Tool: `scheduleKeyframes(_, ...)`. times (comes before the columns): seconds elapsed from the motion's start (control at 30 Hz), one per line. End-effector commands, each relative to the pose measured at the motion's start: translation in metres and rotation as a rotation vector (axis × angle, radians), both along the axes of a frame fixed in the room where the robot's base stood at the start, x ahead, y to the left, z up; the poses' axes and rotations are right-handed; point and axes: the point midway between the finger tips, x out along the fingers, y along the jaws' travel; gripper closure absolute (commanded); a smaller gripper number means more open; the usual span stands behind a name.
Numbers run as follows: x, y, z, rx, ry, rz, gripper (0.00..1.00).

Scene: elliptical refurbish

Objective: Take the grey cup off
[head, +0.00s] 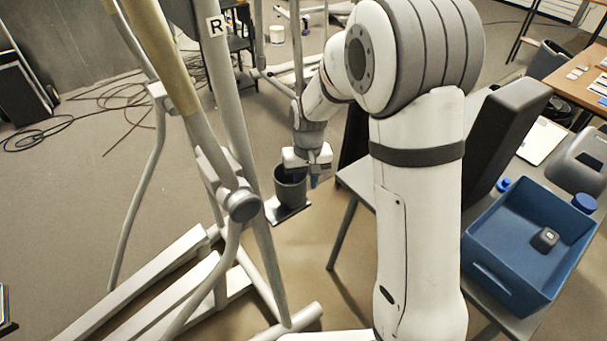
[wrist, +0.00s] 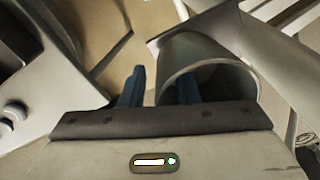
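The grey cup (head: 290,187) stands upright on the small foot plate (head: 280,213) of the elliptical trainer. In the wrist view the cup (wrist: 208,50) has its mouth facing the camera. My gripper (head: 314,173) is at the cup's right rim in the head view, pointing down. Its two blue fingers show in the wrist view (wrist: 158,88), spread apart. One finger is outside the cup wall and the other appears inside the mouth, with the wall between them. I see a gap on the outer side; contact on the inner side is unclear.
The trainer's pale post (head: 240,120) rises just left of the cup. A grey table (head: 350,182) is to the right, with a blue bin (head: 486,268) holding a small dark object (head: 544,239). A blue cylinder (head: 584,203) is at the bin's far corner. Cables lie on the floor.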

Motion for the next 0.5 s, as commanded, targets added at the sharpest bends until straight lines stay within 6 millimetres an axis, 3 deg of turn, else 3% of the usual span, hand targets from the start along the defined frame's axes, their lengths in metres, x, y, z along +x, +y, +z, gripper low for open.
scheduleKeyframes(0.2,-0.0001,0.0003,-0.0002,0.0,0.0,0.0,0.72)
scheduleKeyframes(0.5,0.0,0.0006,0.0,0.0,-0.001,0.001,0.96)
